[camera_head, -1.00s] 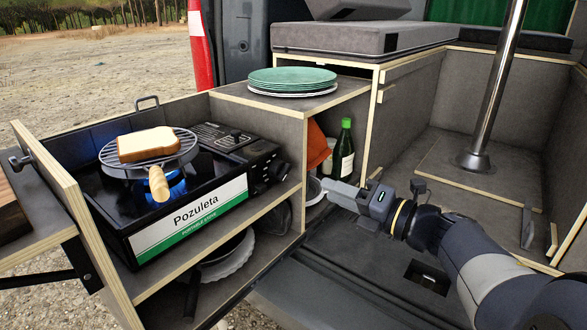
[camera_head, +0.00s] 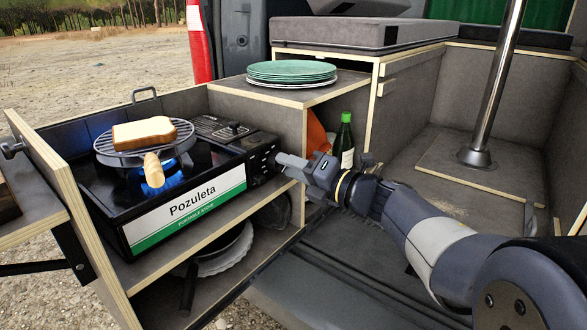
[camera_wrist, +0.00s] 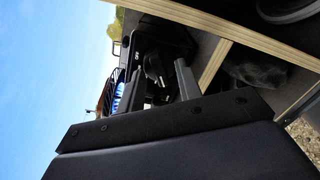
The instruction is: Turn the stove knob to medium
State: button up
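The black portable stove (camera_head: 190,215) with its "Pozuleta" label sits on the left shelf, with blue flame under the grill rack. Its dark control panel (camera_head: 262,158) faces my gripper (camera_head: 281,163), which is at the panel in the head view and hides the knob there. In the wrist view, the dark round knob (camera_wrist: 154,66) is just beyond the gap between the fingers of my gripper (camera_wrist: 161,80). The fingers are apart, with nothing clearly held. Contact with the knob, and its setting, cannot be made out.
Bread (camera_head: 144,134) lies on the wooden-handled grill rack (camera_head: 178,150). Stacked plates (camera_head: 291,72) stand on the counter behind. A green bottle (camera_head: 346,145) is in the compartment beyond my gripper. Wooden shelf edges (camera_head: 300,180) run close to the gripper. The van floor is mostly clear.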

jog(key=shift+c, duration=0.2)
grip_shut()
jog(key=shift+r+p, duration=0.1)
jog(key=shift+p, duration=0.2)
jog(key=shift+m+p, duration=4.75)
jog(key=shift+m, duration=0.65)
